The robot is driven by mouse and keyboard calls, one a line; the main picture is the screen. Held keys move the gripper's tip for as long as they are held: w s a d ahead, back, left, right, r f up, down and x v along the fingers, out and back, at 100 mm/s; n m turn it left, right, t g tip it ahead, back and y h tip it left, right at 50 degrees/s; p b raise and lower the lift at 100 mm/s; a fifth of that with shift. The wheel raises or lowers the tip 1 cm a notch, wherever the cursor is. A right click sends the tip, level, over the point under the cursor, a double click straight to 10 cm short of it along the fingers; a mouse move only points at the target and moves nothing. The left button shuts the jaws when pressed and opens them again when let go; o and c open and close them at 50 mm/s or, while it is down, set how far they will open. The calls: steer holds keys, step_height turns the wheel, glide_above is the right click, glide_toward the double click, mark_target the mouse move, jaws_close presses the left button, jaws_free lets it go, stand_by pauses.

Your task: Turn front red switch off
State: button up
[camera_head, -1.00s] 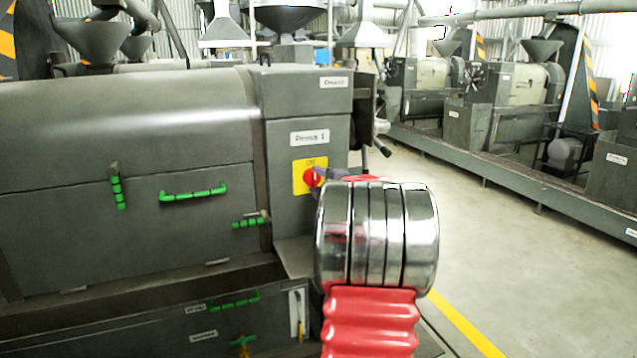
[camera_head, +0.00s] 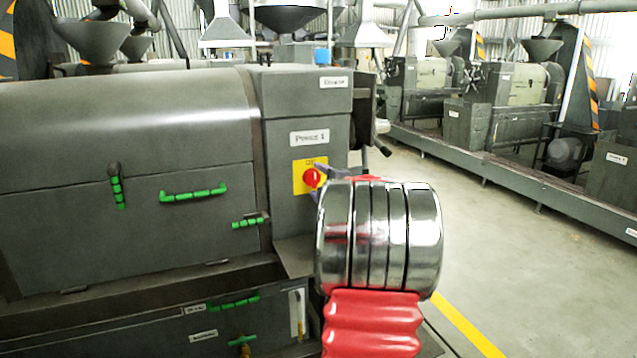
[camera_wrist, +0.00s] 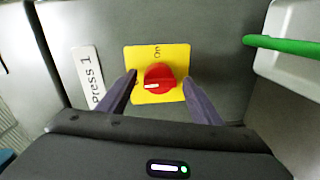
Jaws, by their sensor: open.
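The red switch (camera_head: 312,177) is a round knob on a yellow plate (camera_head: 299,186), on the grey front panel of the press under a "Press 1" label. In the wrist view the red switch (camera_wrist: 159,77) sits on the yellow plate (camera_wrist: 178,52), with "On" printed on it. The knob's white mark points left in that view. My gripper (camera_wrist: 160,83) is open, with one dark finger on each side of the knob. I cannot tell whether the fingers touch it. In the head view my arm hides most of the gripper.
Green handles (camera_head: 193,194) and latches stand out from the press cover at left. A green bar (camera_wrist: 284,44) shows at the right of the wrist view. A dark spindle (camera_head: 381,128) juts from the press's right side. Open floor (camera_head: 520,250) lies to the right.

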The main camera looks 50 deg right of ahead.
steer(key=f+v, duration=0.1)
steer(key=v, duration=1.2)
steer(key=shift+r, duration=0.4)
steer(key=w+a+f+m+g+y, duration=0.1)
steer(key=w+a+m+g, duration=0.2)
steer(key=a, duration=0.8)
steer(key=w+a+m+g, duration=0.15)
steer(key=a+m, duration=0.25)
steer(key=a, duration=0.8)
steer(key=s+a+f+m+g+y, duration=0.1)
steer(key=s+a+f+y, duration=0.1)
steer(key=a, duration=0.7)
steer(key=s+a+f+m+g+y, duration=0.1)
steer(key=s+a+f, duration=0.4)
steer(key=a, duration=0.5)
steer(key=s+a+f+g+y, duration=0.2)
steer(key=s+a+f+y, duration=0.1)
steer(key=s+a, duration=0.4)
steer(key=a+y, duration=0.1)
steer(key=a, duration=0.1)
steer(key=shift+a+f+m+y, duration=0.3)
steer(key=shift+f+m+y, duration=0.05)
steer(key=shift+m+y, duration=0.05)
steer(key=shift+d+g, duration=0.1)
steer(key=shift+g, duration=0.15)
